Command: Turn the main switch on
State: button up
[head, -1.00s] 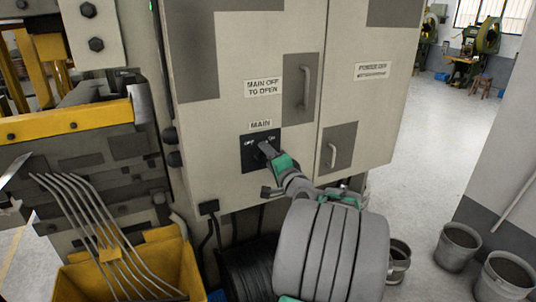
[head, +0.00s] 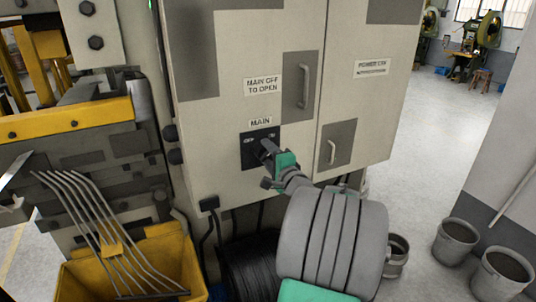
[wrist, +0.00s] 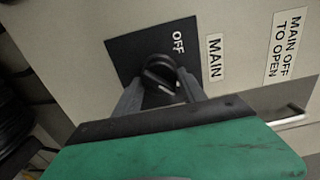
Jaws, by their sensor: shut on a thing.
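The main switch is a dark rotary knob (wrist: 160,73) on a black square plate (head: 250,155), below a MAIN label (head: 261,122) on the cabinet's left door. In the wrist view the word OFF (wrist: 178,43) shows on the plate beside the knob; the rest of the plate's lettering is hidden there. My gripper (wrist: 160,88) is at the plate, with one finger on each side of the knob and shut on it. In the head view my gripper (head: 266,150) covers most of the knob, so its exact angle is hard to tell there.
A door handle (head: 305,86) sticks out above right of the switch, and another handle (head: 332,152) is on the right door. A black coil (head: 250,265) lies below the cabinet. Open floor is at right.

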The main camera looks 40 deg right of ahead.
jog(key=o, duration=1.3)
jog(key=shift+o, duration=0.2)
jog(key=b+v, duration=0.2)
jog(key=v, duration=0.5)
jog(key=shift+s, duration=0.4)
jog(key=shift+a, duration=0.15)
